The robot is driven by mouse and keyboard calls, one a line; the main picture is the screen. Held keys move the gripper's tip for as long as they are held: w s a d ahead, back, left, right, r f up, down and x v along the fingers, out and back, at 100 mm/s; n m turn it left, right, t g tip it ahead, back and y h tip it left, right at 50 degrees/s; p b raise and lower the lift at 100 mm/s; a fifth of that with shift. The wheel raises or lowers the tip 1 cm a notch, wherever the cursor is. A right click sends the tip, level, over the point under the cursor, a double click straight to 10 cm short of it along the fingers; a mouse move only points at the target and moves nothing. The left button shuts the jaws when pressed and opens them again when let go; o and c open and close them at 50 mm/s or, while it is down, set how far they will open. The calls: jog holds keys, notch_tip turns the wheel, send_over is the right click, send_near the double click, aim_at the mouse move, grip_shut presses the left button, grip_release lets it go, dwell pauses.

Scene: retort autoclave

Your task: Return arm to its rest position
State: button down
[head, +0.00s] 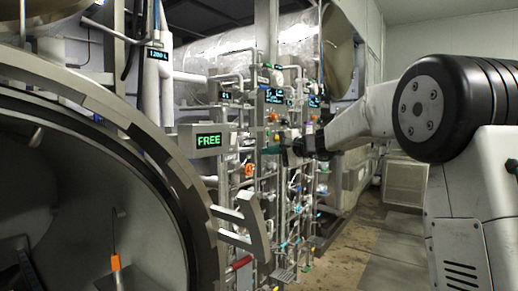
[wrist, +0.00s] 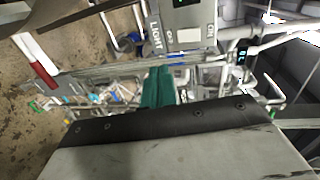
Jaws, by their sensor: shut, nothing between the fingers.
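My arm reaches in from the right in the head view, stretched out toward the pipework. My gripper (head: 292,152) is at its far end, small and dark in front of the pipes and valves. In the wrist view my gripper (wrist: 158,86) shows as two dark green fingers side by side, shut with nothing between them. Behind them are a panel marked LIGHT (wrist: 188,25) and several rails and pipes. I cannot tell whether the gripper touches any of the pipework.
A large round autoclave opening (head: 95,190) fills the left of the head view. A red-handled lever (head: 240,264) is low in the middle. Bare floor (head: 350,250) lies between the pipework and my arm.

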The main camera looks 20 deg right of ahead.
jog(key=shift+s+d, duration=0.25)
jog(key=shift+s, duration=0.1)
jog(key=s+a+f+n+g+h, duration=0.1)
jog(key=s+a+f+n+g, duration=0.2)
jog(key=s+f, duration=0.55)
jog(key=s+a+f+n+g+h, duration=0.1)
jog(key=s+a+f+n+g, duration=0.15)
jog(key=s+f+g, duration=0.65)
jog(key=s+f+n+h, duration=0.2)
jog(key=s+h, duration=0.1)
jog(key=s, duration=1.4)
jog(key=s+d+f+n+h, duration=0.1)
jog(key=s+n+h, duration=0.2)
jog(key=s, duration=1.4)
jog(key=shift+s+d+f+t+h, duration=0.3)
jog(key=shift+f+h, duration=0.1)
jog(key=shift+h, duration=0.2)
jog(key=shift+a, duration=0.15)
